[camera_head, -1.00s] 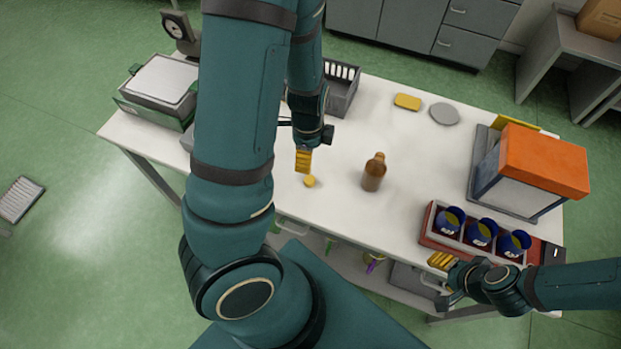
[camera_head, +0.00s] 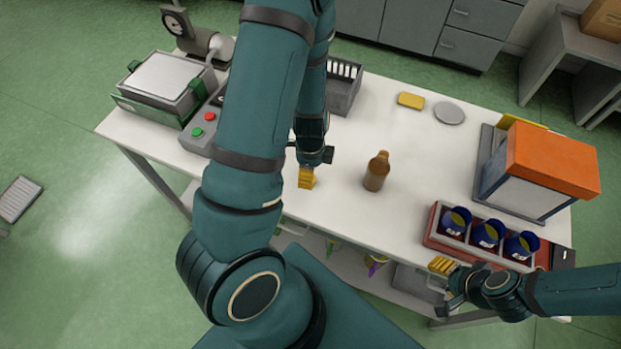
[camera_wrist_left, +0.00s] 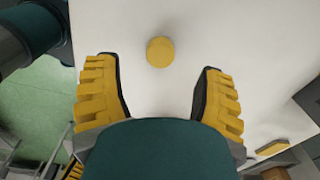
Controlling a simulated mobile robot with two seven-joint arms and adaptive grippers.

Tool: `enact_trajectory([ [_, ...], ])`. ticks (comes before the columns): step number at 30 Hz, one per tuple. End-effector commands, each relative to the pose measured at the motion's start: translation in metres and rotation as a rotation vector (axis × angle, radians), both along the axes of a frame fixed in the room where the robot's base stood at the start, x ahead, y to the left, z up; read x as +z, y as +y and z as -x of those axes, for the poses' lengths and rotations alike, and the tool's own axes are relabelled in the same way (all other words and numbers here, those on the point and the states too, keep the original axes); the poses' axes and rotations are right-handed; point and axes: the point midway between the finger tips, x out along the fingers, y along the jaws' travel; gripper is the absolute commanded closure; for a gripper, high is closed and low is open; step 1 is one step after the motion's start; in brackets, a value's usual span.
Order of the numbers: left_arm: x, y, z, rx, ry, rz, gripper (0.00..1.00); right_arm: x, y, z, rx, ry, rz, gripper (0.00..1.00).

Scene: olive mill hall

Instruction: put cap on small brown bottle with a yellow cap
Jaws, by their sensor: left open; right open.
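The small brown bottle (camera_head: 376,171) stands upright on the white table, right of my left gripper in the head view. The yellow cap (camera_wrist_left: 160,52) lies on the table in the left wrist view, ahead of and between the open fingers, not touched by them. In the head view the cap is hidden by my left gripper (camera_head: 306,178). My left gripper, which also shows in the left wrist view (camera_wrist_left: 160,90), is open and empty, pointing down above the table. My right gripper (camera_head: 442,268) is open and empty at the table's front edge, beside the red tray.
A red tray (camera_head: 432,238) with several blue cups stands at the front right. Behind it is an orange-topped box (camera_head: 552,160). A yellow piece (camera_head: 411,101) and a grey disc (camera_head: 449,112) lie at the back. A grey crate (camera_head: 343,97) stands behind my left gripper.

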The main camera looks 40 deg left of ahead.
Motion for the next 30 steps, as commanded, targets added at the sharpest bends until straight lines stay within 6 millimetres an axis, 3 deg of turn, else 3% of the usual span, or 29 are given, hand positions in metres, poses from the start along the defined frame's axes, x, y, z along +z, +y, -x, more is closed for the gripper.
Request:
enact_trajectory([
  [9,-0.044,-0.001,-0.001,0.003,0.003,0.0,0.31,-0.011,0.001,0.0,0.0,0.0,0.002,0.49],
  [22,-0.047,-0.001,-0.001,0.001,0.002,0.001,0.29,-0.011,0.001,0.0,0.0,0.0,0.002,0.49],
  [28,-0.047,-0.001,-0.001,0.001,0.002,0.001,0.78,-0.011,0.001,0.0,0.0,0.0,0.002,0.49],
  [30,-0.047,-0.001,-0.001,0.001,0.002,0.001,0.8,-0.011,0.0,0.0,0.0,0.0,0.002,0.49],
])
